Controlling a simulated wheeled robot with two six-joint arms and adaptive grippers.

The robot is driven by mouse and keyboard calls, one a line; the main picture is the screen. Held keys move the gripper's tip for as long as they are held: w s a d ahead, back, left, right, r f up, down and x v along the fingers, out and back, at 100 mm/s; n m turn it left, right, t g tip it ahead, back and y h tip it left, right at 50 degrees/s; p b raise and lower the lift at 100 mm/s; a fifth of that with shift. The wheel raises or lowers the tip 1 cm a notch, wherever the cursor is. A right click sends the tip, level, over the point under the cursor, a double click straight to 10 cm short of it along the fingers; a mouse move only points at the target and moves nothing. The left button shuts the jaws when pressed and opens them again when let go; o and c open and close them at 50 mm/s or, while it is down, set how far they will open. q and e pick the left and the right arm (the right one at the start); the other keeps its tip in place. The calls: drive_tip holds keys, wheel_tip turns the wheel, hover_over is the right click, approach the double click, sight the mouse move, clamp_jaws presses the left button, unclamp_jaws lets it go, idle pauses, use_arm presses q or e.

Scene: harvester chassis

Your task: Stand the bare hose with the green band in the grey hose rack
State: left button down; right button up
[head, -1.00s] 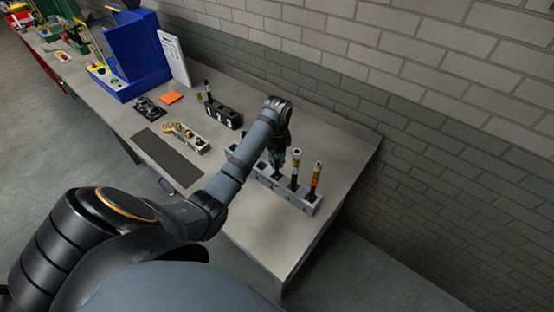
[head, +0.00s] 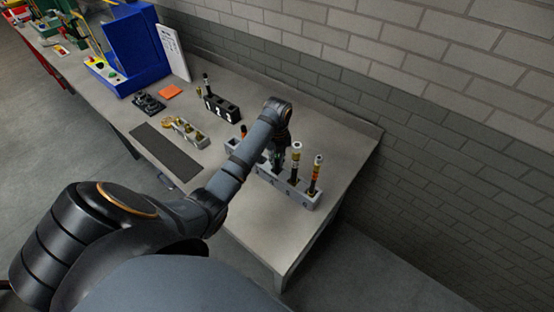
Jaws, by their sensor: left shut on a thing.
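The grey hose rack (head: 299,197) stands near the right end of the bench, partly hidden by my left arm. Two hoses with pale metal tops stand in its right-hand slots: one with a pale band (head: 295,166) and one with an orange-red band (head: 316,174). My left gripper (head: 277,160) points down over the middle of the rack, shut on a dark hose. A little green shows at its fingers, but the hose is mostly hidden, and I cannot tell how deep it sits in a slot. My right gripper is out of view.
A dark hose with a red tip (head: 243,131) shows behind my left forearm. A black block (head: 222,107), a grey fitting holder (head: 188,132) and a dark mat (head: 166,149) lie left of the arm. The bench front right is clear; a brick wall stands behind.

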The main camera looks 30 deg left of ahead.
use_arm(q)
drive_tip(key=c, duration=1.3)
unclamp_jaws()
drive_tip(key=shift+o, duration=0.2)
drive_tip(key=shift+r, duration=0.1)
